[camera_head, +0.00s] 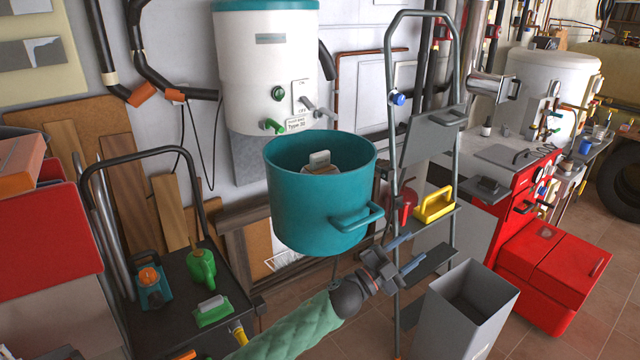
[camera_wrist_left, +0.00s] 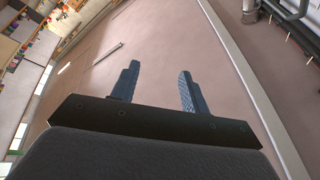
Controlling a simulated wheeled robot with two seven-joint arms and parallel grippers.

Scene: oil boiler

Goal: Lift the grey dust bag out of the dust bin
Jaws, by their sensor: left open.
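The teal dust bin (camera_head: 312,217) is a round open tub with a loop handle on its front right side. It sits below the white cylinder with the teal top. Inside it, the top of the grey dust bag (camera_head: 320,169) shows with a pale grip piece; the rest is hidden by the bin wall. My left gripper (camera_head: 406,252) is open and empty, in front of the bin, below and to the right of its handle, apart from it. In the left wrist view the two blue fingers (camera_wrist_left: 159,78) are spread with nothing between them. My right gripper is not in view.
A grey open-topped box (camera_head: 462,318) stands on the floor at lower right, beside a red cabinet (camera_head: 552,270). A stepladder (camera_head: 400,170) with a yellow item stands right of the bin. A black cart (camera_head: 180,285) with green tools stands at left.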

